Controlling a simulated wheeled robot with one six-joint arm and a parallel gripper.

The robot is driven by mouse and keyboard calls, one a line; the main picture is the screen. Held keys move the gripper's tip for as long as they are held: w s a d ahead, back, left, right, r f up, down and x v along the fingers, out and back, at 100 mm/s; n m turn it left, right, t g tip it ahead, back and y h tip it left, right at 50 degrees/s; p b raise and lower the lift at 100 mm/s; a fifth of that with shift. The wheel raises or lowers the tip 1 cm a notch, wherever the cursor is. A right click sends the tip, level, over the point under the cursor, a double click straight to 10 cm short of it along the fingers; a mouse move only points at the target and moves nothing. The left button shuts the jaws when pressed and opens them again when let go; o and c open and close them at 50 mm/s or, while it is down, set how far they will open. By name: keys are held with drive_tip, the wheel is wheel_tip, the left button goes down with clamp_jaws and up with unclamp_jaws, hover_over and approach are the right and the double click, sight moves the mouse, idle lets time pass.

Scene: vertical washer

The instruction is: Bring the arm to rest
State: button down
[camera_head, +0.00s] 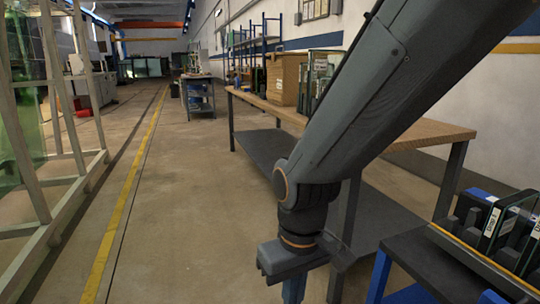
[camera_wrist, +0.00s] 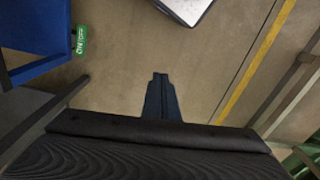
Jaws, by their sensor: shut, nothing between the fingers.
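My arm reaches across the right half of the head view from the top right and ends in my gripper (camera_head: 293,290), which points down in front of the wooden-topped workbench (camera_head: 440,131). The fingertips run past the bottom edge of that view. In the wrist view my gripper (camera_wrist: 161,76) shows as two dark fingers pressed together, with nothing between them. Bare concrete floor lies beyond the fingertips.
A low table (camera_head: 408,262) with blue legs holds a rack with dark panels at the bottom right. A wooden frame with glass (camera_head: 88,180) stands at left. The floor (camera_head: 190,200) between is clear, with a yellow line. A blue thing (camera_wrist: 35,45) shows in the wrist view.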

drive_tip(key=s+r, duration=0.3)
drive_tip(key=s, duration=0.2)
drive_tip(key=d+r+m+p, duration=0.5)
drive_tip(key=d+r+p, duration=1)
drive_tip(key=p, duration=1)
wheel_tip(320, 180, up, 4)
drive_tip(key=shift+s+d+r, duration=0.15)
drive_tip(key=shift+s+r, duration=0.1)
drive_tip(key=shift+s, duration=0.2)
